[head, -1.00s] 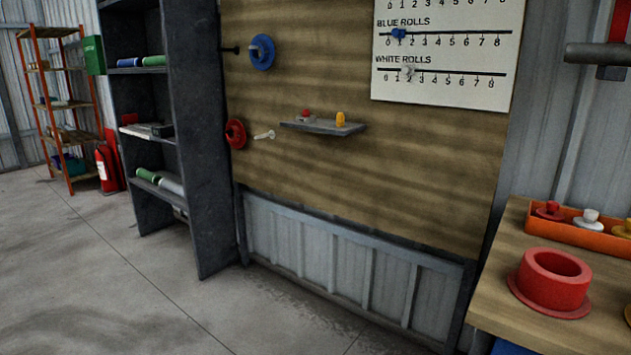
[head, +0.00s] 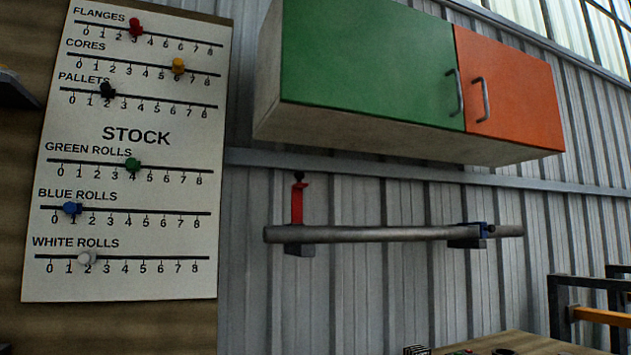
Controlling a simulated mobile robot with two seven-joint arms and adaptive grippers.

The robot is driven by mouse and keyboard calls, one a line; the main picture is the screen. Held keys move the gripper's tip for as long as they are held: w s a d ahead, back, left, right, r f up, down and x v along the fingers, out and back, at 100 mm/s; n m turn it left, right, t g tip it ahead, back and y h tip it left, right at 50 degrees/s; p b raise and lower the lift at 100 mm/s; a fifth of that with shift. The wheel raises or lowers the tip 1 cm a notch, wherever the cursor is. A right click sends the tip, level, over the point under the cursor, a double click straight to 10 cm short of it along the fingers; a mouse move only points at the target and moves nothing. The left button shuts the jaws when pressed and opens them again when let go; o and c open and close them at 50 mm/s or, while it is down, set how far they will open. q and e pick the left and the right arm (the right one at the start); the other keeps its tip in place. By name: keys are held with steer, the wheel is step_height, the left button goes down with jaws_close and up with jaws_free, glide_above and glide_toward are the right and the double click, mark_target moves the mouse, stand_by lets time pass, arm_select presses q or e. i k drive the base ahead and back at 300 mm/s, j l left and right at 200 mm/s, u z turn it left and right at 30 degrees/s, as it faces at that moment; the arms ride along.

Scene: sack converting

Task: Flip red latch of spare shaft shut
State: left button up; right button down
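A grey horizontal shaft (head: 375,234) rests in two brackets on the corrugated wall in the head view. At its left bracket (head: 300,249) a red latch (head: 297,203) stands upright above the shaft, with a dark knob at its top. It looks swung open. At the right bracket (head: 466,243) a blue latch (head: 484,228) lies low across the shaft and looks shut. Neither of my grippers shows in the view.
A wall cabinet with a green door (head: 370,65) and an orange door (head: 510,95) hangs above the shaft. A stock board (head: 130,150) with coloured sliders is at left. A wooden table top (head: 520,343) shows below. A dark frame with an orange bar (head: 602,317) stands at lower right.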

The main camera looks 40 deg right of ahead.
mark_target(299, 180)
steer(key=i+j+z, duration=0.25)
steer(key=j+z, duration=0.2)
steer(key=j, duration=0.15)
steer(key=i+j+z, duration=0.25)
steer(key=j+z, duration=0.2)
steer(key=j, duration=0.25)
